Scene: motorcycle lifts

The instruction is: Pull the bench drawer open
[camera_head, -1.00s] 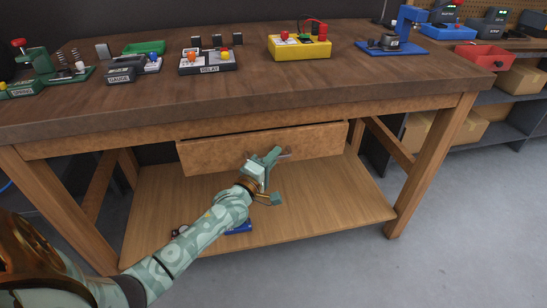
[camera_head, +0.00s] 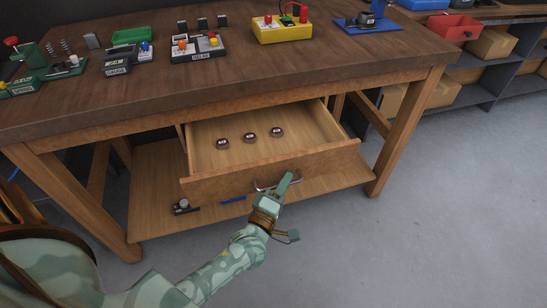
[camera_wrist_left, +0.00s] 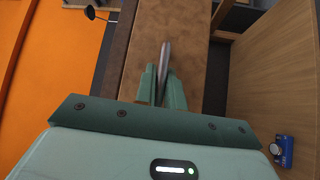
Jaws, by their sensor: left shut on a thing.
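The bench drawer (camera_head: 325,161) is pulled well out from under the workbench top (camera_head: 300,85). Several small round dark pieces with pale labels, among them one at the middle (camera_head: 249,138), lie on its floor. My left gripper (camera_head: 277,186) is shut on the drawer's metal handle (camera_head: 262,188) at the front. In the left wrist view the fingers (camera_wrist_left: 162,88) close around the handle bar (camera_wrist_left: 165,58), with the drawer front (camera_wrist_left: 188,35) behind it. My right gripper is not in view.
A relay box (camera_head: 196,47), a yellow box (camera_head: 281,30) and green fixtures stand on the bench top. A lower shelf (camera_head: 155,200) holds a few items, including a blue one (camera_wrist_left: 284,150). Grey floor (camera_head: 440,220) in front and to the right is clear.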

